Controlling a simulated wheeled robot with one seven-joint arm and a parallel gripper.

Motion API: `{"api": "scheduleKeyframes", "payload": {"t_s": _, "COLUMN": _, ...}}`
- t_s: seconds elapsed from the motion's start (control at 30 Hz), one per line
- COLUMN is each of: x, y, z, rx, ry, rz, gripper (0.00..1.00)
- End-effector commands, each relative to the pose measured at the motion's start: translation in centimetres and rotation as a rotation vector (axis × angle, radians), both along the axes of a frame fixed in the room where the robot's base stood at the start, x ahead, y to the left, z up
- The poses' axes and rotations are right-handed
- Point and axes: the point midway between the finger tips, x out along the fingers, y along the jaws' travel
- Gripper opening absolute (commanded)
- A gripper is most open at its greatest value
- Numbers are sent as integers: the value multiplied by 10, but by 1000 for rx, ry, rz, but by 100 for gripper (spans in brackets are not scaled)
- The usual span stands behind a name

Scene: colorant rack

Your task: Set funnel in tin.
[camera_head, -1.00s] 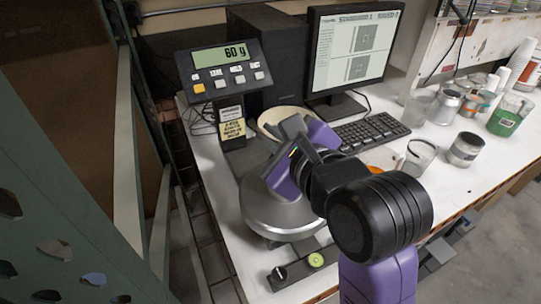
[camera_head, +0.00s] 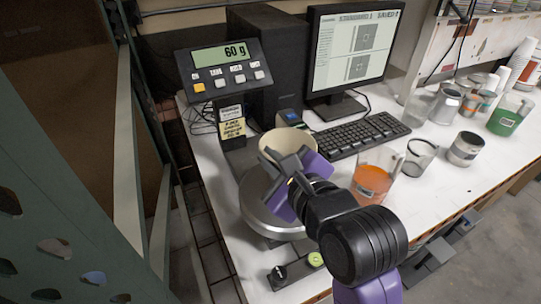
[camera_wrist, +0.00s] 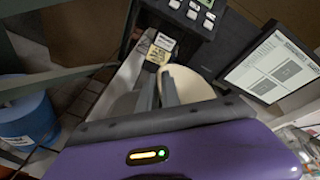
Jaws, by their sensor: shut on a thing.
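A cream, wide-mouthed piece that looks like the funnel (camera_head: 283,139) is at my gripper (camera_head: 288,163), above the back of the round scale pan. My gripper is shut on its near side; the fingers and purple gripper body hide its lower part. In the wrist view the cream funnel (camera_wrist: 191,86) shows just beyond and between the grey fingers (camera_wrist: 160,92). Bare silver tins stand on the right: one with a dark open top (camera_head: 465,149) and another farther back (camera_head: 445,106). I cannot tell which tin is meant.
The scale's round metal pan (camera_head: 258,213) is under my gripper. Its display (camera_head: 222,56) reads 60 g. A keyboard (camera_head: 362,134) and monitor (camera_head: 352,52) are behind.

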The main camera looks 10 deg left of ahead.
Motion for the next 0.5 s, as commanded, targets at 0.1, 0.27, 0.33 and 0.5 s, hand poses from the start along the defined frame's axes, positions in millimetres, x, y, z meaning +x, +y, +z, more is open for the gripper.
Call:
{"api": "scheduleKeyframes", "payload": {"t_s": 0.1, "x": 0, "y": 0, "z": -3, "rx": 0, "ry": 0, "rz": 0, "gripper": 0}}
{"api": "scheduleKeyframes", "payload": {"t_s": 0.27, "x": 0, "y": 0, "z": -3, "rx": 0, "ry": 0, "rz": 0, "gripper": 30}}
{"api": "scheduleKeyframes", "payload": {"t_s": 0.33, "x": 0, "y": 0, "z": -3, "rx": 0, "ry": 0, "rz": 0, "gripper": 30}}
{"api": "scheduleKeyframes", "payload": {"t_s": 0.5, "x": 0, "y": 0, "z": -2, "rx": 0, "ry": 0, "rz": 0, "gripper": 30}}
